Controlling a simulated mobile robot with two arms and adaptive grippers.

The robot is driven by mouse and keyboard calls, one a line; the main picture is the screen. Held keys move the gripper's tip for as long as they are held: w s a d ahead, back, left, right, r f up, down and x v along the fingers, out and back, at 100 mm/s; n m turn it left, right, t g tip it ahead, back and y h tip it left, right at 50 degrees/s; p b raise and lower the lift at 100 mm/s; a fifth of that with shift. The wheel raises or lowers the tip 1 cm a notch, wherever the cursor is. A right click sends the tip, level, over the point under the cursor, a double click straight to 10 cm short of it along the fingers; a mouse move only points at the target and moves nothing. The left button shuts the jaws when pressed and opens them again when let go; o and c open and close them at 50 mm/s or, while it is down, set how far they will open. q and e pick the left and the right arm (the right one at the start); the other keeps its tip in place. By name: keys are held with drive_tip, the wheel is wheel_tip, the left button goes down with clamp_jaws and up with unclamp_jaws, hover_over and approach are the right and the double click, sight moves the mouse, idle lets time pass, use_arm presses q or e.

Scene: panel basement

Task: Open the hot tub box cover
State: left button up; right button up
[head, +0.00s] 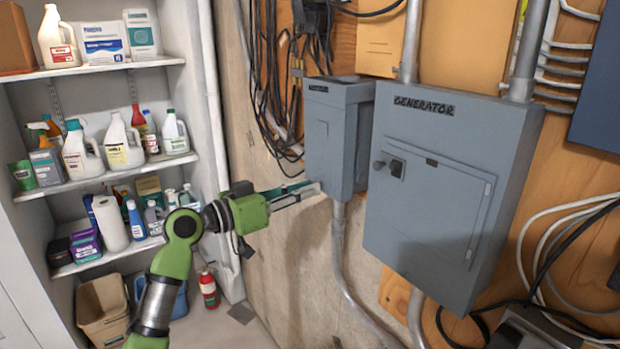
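My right gripper is not in view.
A larger grey box marked GENERATOR (445,185) hangs just right, its door shut. Black cables (275,75) hang at the upper left, and a conduit (345,260) runs down below the small box. Shelves of bottles (110,165) stand at the left.

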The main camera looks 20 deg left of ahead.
use_arm(q)
drive_tip(key=shift+x, duration=0.85)
clamp_jaws()
drive_tip(key=shift+a, duration=0.1)
